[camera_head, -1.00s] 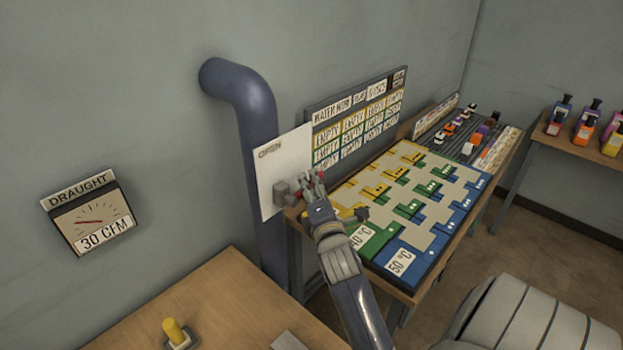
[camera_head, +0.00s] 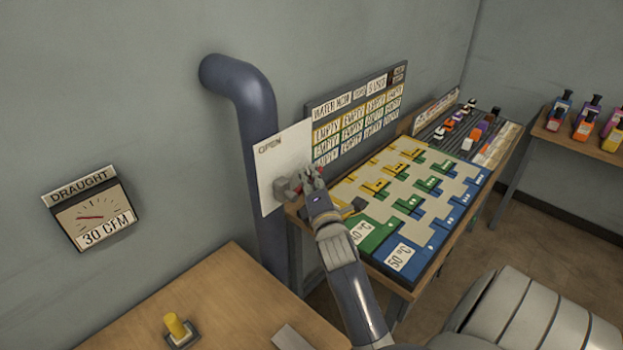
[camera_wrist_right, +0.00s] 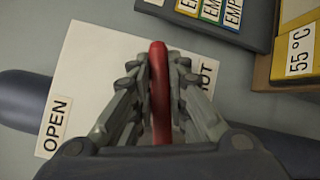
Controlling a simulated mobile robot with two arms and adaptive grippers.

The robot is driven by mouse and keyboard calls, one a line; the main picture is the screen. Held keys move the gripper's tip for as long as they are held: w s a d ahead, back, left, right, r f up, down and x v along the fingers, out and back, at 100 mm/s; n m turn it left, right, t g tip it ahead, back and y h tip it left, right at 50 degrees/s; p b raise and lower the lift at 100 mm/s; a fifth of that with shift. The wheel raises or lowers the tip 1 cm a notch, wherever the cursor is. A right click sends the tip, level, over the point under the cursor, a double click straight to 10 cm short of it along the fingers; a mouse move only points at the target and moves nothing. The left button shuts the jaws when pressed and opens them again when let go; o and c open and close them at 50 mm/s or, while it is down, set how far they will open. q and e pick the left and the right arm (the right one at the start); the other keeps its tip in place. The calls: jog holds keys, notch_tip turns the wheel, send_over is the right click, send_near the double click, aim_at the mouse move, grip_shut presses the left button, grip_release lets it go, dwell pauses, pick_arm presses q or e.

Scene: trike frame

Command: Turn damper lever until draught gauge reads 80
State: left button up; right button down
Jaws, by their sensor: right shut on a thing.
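The draught gauge (camera_head: 91,215) is on the wall at the left, with a plate reading 30 CFM and a red needle pointing left. The damper lever is red; in the right wrist view its handle (camera_wrist_right: 159,85) runs between the fingers of my right gripper (camera_wrist_right: 160,75). In the head view my right gripper (camera_head: 312,182) is shut on the lever in front of a white plate (camera_head: 283,150) marked OPEN. Another label on the plate is mostly hidden by the fingers. A grey hub (camera_head: 286,188) shows beside the gripper. My left gripper is not in view.
A blue-grey pipe (camera_head: 250,98) runs down behind the plate. A sloped board (camera_head: 405,200) with coloured slots stands to the right. A wooden table (camera_head: 225,300) with a yellow knob (camera_head: 175,326) is in front.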

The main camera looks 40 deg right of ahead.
jog(key=n+t+b, duration=0.1)
jog(key=a+r+n+t+b, duration=0.1)
jog(key=n+b, duration=0.1)
jog(key=r+n+b, duration=0.1)
jog(key=b, duration=0.1)
jog(key=shift+a+t+h, duration=0.15)
jog(key=shift+t+h, duration=0.25)
jog(key=shift+s+a+r+n+t+y+b, duration=0.1)
jog(key=shift+a+r+n+t+y+b, duration=0.1)
jog(key=shift+r+n+t+b, duration=0.3)
jog(key=shift+a+r+n+t+y+b, duration=0.1)
jog(key=shift+a+r+n+t+b, duration=0.1)
jog(key=shift+n+b, duration=0.5)
jog(key=c, duration=1.5)
grip_release()
jog(key=shift+c, duration=0.2)
jog(key=shift+f, duration=0.1)
jog(key=shift+s+a+f, duration=0.15)
jog(key=shift+s, duration=0.15)
jog(key=v, duration=0.6)
jog(key=shift+s+a, duration=0.2)
jog(key=shift+s, duration=0.15)
